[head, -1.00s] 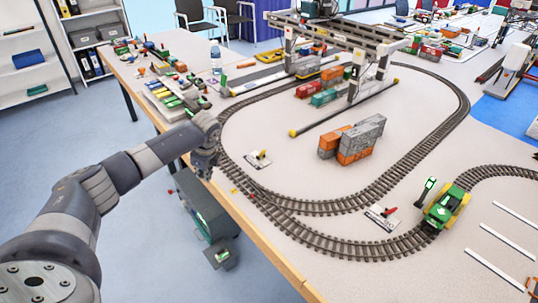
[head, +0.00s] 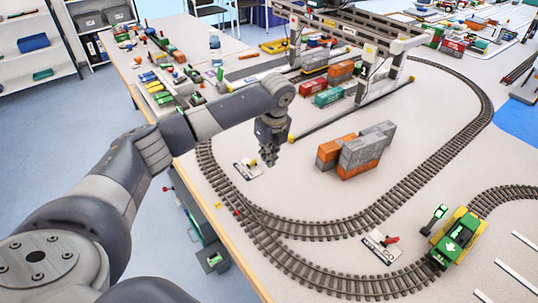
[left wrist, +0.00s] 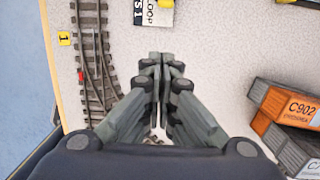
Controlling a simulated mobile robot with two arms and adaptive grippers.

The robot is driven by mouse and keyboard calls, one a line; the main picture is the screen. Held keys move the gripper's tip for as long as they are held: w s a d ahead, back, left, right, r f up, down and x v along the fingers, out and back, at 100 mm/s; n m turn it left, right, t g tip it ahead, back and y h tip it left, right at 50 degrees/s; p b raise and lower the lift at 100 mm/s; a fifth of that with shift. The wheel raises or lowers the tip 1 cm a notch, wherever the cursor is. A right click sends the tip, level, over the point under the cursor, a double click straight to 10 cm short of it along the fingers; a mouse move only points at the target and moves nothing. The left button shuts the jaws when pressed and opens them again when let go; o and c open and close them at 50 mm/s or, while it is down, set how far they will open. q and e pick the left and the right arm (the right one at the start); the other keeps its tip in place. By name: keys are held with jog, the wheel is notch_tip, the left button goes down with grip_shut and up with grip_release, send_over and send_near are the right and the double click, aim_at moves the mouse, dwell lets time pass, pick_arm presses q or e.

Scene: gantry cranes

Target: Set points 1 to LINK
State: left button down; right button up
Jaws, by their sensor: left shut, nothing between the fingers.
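A small white lever plate with a yellow-tipped lever (head: 248,170) lies on the table inside the track loop. In the left wrist view, part of a plate (left wrist: 153,14) reading "LOOP" and "S 1" shows at the top edge, with a bit of yellow on it. The rest of that plate is out of view. A yellow tag "1" (left wrist: 64,39) sits beside the track's points (left wrist: 92,60). My left gripper (head: 268,160) points down just right of the lever plate, apparently above the table. Its fingers (left wrist: 160,62) are together and empty. My right gripper is not in view.
A second plate with a red lever (head: 381,245) lies near a green and yellow locomotive (head: 457,238). Stacked orange and grey containers (head: 356,152) stand right of my left gripper. A gantry crane (head: 345,40) stands behind.

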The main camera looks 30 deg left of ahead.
aim_at(265, 182)
pick_arm(q)
jog(key=f, duration=0.6)
jog(key=a+f, duration=0.1)
jog(key=f, duration=0.2)
jog(key=shift+w+a+f+p, duration=0.1)
jog(key=shift+w+f+p, duration=0.15)
jog(key=shift+f+p, duration=0.1)
jog(key=a+r, duration=0.1)
jog(key=w+a, duration=0.1)
jog(key=shift+w+a+r+p, duration=0.1)
jog(key=shift+a+r+p, duration=0.25)
jog(key=shift+a+p, duration=0.05)
jog(key=shift+w+a+r, duration=0.1)
jog(key=shift+a, duration=0.15)
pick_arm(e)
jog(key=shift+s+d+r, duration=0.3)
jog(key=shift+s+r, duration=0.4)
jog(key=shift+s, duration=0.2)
pick_arm(q)
jog(key=shift+d+r, duration=0.1)
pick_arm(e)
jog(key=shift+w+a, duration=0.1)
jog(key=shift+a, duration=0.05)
